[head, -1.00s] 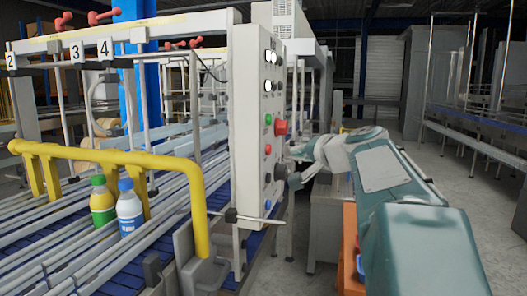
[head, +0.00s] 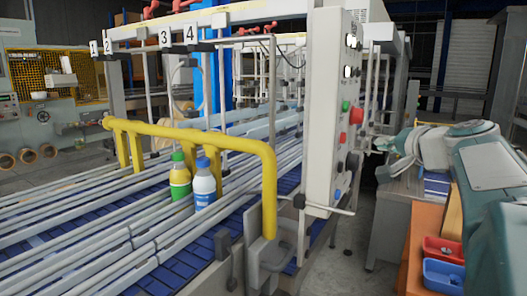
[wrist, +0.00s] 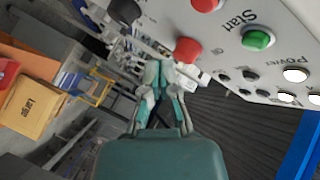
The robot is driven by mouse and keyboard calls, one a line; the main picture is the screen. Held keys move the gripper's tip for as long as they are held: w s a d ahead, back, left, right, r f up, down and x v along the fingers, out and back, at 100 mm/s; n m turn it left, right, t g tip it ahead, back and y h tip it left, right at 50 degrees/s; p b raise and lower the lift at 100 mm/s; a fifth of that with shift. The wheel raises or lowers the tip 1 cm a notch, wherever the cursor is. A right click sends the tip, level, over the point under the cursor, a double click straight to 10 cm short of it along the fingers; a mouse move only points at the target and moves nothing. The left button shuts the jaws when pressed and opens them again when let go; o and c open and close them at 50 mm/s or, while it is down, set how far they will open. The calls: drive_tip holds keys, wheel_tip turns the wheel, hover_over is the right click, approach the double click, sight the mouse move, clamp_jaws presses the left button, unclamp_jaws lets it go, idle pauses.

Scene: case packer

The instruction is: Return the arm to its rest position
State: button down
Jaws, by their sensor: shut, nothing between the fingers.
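My arm reaches forward at the right of the head view. My gripper (head: 384,146) is near the control panel (head: 328,110) of the case packer, to the right of its face. In the wrist view my gripper (wrist: 162,66) is shut and empty, with its fingertips close to the red button (wrist: 187,50). I cannot tell whether they touch it. A green start button (wrist: 257,40) and another red button (wrist: 206,4) are on the same panel. In the head view the large red button (head: 356,115) shows above and left of my gripper.
An orange cabinet (head: 400,268) with a red tray (head: 443,250) and a blue tray (head: 443,278) stands at the lower right. A cardboard box (wrist: 30,107) shows in the wrist view.

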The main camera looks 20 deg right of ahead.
drive_tip(key=s+a+f+n+g+y, duration=0.1)
drive_tip(key=s+a+f+n+g, duration=0.15)
drive_tip(key=a+f, duration=0.55)
drive_tip(key=s+a+f+n+g+y, duration=0.1)
drive_tip(key=a+f+n+g+y, duration=0.3)
drive_tip(key=a, duration=0.7)
drive_tip(key=s+a+f+n+g+h, duration=0.1)
drive_tip(key=s+a+f+n+h, duration=0.1)
drive_tip(key=s+f, duration=0.5)
drive_tip(key=s+a+f+n+g+h, duration=0.2)
drive_tip(key=s+a+f+n, duration=0.2)
drive_tip(key=s+a+f, duration=0.3)
wheel_tip(320, 180, down, 3)
drive_tip(key=shift+s+a+r, duration=0.2)
